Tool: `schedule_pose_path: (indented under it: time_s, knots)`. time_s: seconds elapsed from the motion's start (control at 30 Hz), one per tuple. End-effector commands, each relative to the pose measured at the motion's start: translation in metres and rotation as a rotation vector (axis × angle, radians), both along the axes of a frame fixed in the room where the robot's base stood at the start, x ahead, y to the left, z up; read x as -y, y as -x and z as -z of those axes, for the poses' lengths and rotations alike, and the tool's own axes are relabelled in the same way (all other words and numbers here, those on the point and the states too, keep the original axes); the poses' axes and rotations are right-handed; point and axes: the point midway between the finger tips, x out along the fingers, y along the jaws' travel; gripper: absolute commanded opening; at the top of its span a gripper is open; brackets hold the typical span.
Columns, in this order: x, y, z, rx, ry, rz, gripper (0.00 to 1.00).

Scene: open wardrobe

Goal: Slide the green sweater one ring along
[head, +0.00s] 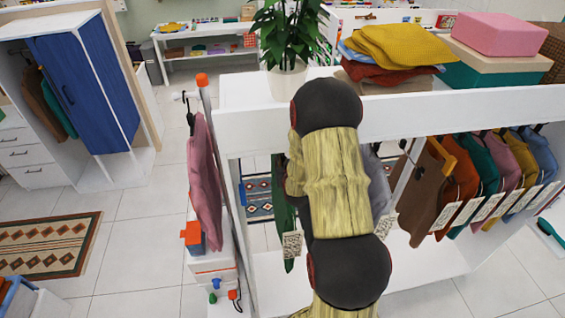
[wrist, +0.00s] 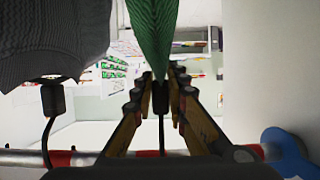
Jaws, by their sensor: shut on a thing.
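The green sweater (head: 283,215) hangs inside the white wardrobe, just left of my arm in the head view, with a pale tag (head: 292,243). In the wrist view the green sweater (wrist: 152,30) is at the top centre, with its dark hanger neck (wrist: 160,97) below it. My gripper (wrist: 161,82) is shut on that hanger, one finger on each side. The rail (wrist: 65,158) crosses the bottom of the wrist view with red and white bands; my gripper hides its middle. In the head view my arm hides the gripper and the hanger.
A grey garment (wrist: 55,40) on its own hanger is left of my gripper in the wrist view. A white wall (wrist: 265,70) and a blue part (wrist: 285,155) are close on the right. Brown (head: 425,195) and coloured garments hang farther right in the head view.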

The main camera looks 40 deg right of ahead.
Motion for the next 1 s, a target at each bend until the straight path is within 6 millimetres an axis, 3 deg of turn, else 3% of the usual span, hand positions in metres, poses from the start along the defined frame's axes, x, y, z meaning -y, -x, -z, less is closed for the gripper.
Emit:
schedule_pose_path:
  time_s: [0.7,1.0]
  knots:
    - [-0.001,0.000,0.000,0.000,0.000,0.000,0.00]
    - [-0.018,-0.011,0.002,-0.001,0.000,-0.002,0.00]
